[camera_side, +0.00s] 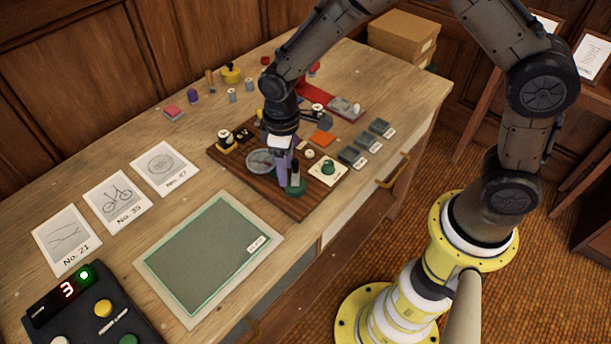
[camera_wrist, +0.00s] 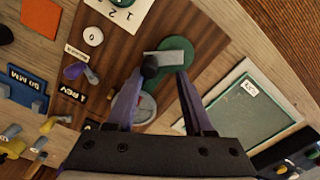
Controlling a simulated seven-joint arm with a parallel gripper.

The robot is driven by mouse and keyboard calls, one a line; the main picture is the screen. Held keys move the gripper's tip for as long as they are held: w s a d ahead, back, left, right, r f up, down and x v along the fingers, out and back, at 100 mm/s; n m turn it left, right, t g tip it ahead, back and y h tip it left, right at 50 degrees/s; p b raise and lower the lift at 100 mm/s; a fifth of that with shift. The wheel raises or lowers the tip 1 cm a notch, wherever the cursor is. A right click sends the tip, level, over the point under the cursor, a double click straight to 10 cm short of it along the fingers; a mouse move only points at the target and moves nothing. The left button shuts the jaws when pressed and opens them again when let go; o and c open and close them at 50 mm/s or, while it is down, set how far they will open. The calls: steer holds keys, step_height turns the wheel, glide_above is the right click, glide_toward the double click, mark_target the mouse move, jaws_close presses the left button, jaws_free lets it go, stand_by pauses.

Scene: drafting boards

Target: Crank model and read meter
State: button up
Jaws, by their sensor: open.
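The crank model stands on a dark wooden board (camera_side: 227,160) on the bench. A green disc (camera_wrist: 190,50) carries a grey bar (camera_wrist: 172,57) with a dark knob (camera_wrist: 150,67); the green part also shows in the side view (camera_side: 290,205). My gripper (camera_wrist: 160,74) is open, its two purple fingers pointing down at the bar and knob. The knob appears between the fingertips, near the left one; contact cannot be told. A round grey-faced dial (camera_side: 260,159) lies beside the fingers, partly hidden by the left finger in the wrist view (camera_wrist: 145,108). Its reading is not legible.
A green-bordered mat (camera_side: 208,250) lies in front of the board. A dark console (camera_side: 90,318) shows a red 3 and a lit green lamp. Picture cards (camera_side: 117,200) lie at left. A white card with a green knob (camera_side: 328,170) and grey blocks (camera_side: 365,143) sit right of my gripper.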

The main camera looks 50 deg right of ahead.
step_height(320, 180, up, 7)
stand_by(0.8)
steer(key=s+d+r+m+t, duration=0.1)
steer(key=s+d+r+t, duration=0.2)
steer(key=r, duration=0.5)
steer(key=s+d+r+m+t, duration=0.1)
steer(key=s+d+r, duration=0.1)
steer(key=d+r, duration=0.45)
steer(key=s+d+m+t, duration=0.1)
steer(key=s+m, duration=0.3)
steer(key=s, duration=1.2)
steer(key=shift+s+d+r+t, duration=0.25)
steer(key=shift+d+r+t, duration=0.05)
steer(key=shift+d, duration=0.55)
